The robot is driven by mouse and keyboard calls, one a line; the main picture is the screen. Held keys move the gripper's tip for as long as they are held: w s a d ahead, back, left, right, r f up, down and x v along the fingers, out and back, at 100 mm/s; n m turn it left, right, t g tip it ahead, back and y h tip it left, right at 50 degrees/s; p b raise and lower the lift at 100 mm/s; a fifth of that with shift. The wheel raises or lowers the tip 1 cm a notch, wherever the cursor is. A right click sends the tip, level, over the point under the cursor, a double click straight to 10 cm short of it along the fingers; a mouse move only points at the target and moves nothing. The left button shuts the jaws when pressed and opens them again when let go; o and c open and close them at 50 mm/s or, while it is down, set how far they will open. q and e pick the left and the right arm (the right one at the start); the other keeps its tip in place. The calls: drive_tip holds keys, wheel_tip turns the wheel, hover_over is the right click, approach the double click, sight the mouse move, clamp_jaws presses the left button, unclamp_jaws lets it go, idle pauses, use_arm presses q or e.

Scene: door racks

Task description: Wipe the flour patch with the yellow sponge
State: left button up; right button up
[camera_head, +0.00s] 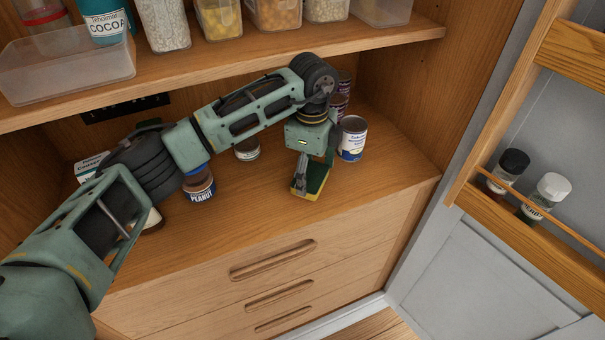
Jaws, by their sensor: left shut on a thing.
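My left arm reaches in from the left across the cupboard shelf. My left gripper (303,172) points down and is shut on the yellow sponge (316,181), which has a dark green side. The sponge is at the shelf's wooden surface near its front edge; I cannot tell whether it touches the wood. I see no flour patch; part of the surface is hidden behind the arm, gripper and sponge. My right gripper is not in view.
A labelled can (352,139) stands just right of the gripper, with darker cans behind it. A peanut jar (200,188) and another can (247,150) stand left. The upper shelf (230,58) holds containers above the arm. A door rack (540,215) holds two shakers at right.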

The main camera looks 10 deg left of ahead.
sight(322, 171)
use_arm(q)
drive_tip(key=shift+w+d+b, duration=0.15)
drive_tip(key=shift+w+d, duration=0.3)
drive_tip(key=shift+d, duration=0.2)
drive_tip(key=shift+w+d+b, duration=0.15)
drive_tip(key=shift+w+d, duration=0.25)
drive_tip(key=shift+d, duration=0.2)
drive_tip(key=shift+c, duration=0.2)
drive_tip(key=shift+f, duration=0.15)
drive_tip(key=shift+o, duration=0.2)
drive_tip(key=shift+s+a+p, duration=0.35)
drive_tip(key=shift+s+a, duration=0.15)
drive_tip(key=shift+a, duration=0.25)
drive_tip(key=shift+s+a+p, duration=0.2)
drive_tip(key=shift+s+a, duration=0.3)
drive_tip(key=shift+a, duration=0.25)
drive_tip(key=shift+s+a+p, duration=0.2)
drive_tip(key=shift+s+a, duration=0.25)
drive_tip(key=shift+a, duration=0.3)
drive_tip(key=shift+c, duration=0.2)
drive_tip(key=shift+s+a, duration=0.45)
drive_tip(key=shift+a, duration=0.2)
drive_tip(key=shift+s+a, duration=0.45)
drive_tip(key=shift+a, duration=0.2)
drive_tip(key=shift+s+a+p, duration=0.3)
drive_tip(key=shift+s+a, duration=0.25)
drive_tip(key=shift+a, duration=0.25)
drive_tip(key=shift+s+a+p, duration=0.25)
drive_tip(key=shift+s+a, duration=0.3)
drive_tip(key=shift+a, duration=0.2)
